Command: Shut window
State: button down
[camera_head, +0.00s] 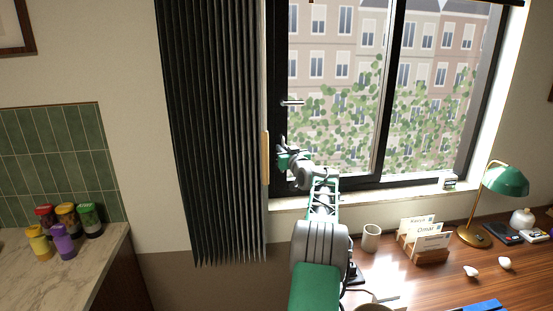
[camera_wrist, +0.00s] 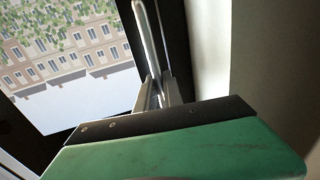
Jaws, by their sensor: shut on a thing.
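The window (camera_head: 330,110) has dark frames and two panes, seen in the head view. A small silver lever (camera_head: 291,103) sits on its left frame. From here I cannot tell whether the left sash stands slightly ajar. My gripper (camera_head: 283,150) is at the lower left of that frame, below the lever. In the wrist view my gripper (camera_wrist: 160,98) has its fingers close around a slim pale bar, the window handle (camera_wrist: 146,35), beside the dark frame (camera_wrist: 175,35). The handle's held end is hidden between the fingers, and my arm covers part of the lower frame.
A dark pleated curtain (camera_head: 210,130) hangs just left of the window, with a tan strip (camera_head: 265,157) at its edge. Below, the desk (camera_head: 450,285) holds a cup (camera_head: 371,237), a card holder (camera_head: 424,250) and a green lamp (camera_head: 505,180). Spice jars (camera_head: 66,215) stand far left.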

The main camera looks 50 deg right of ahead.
jog(key=shift+w+a, duration=0.2)
jog(key=c, duration=1.5)
grip_release()
jog(key=shift+w+a, duration=0.1)
jog(key=shift+a, duration=0.05)
jog(key=shift+s+d, duration=0.2)
jog(key=shift+s, duration=0.15)
jog(key=shift+b+v, duration=1.3)
jog(key=shift+v, duration=2.45)
jog(key=shift+a, duration=0.1)
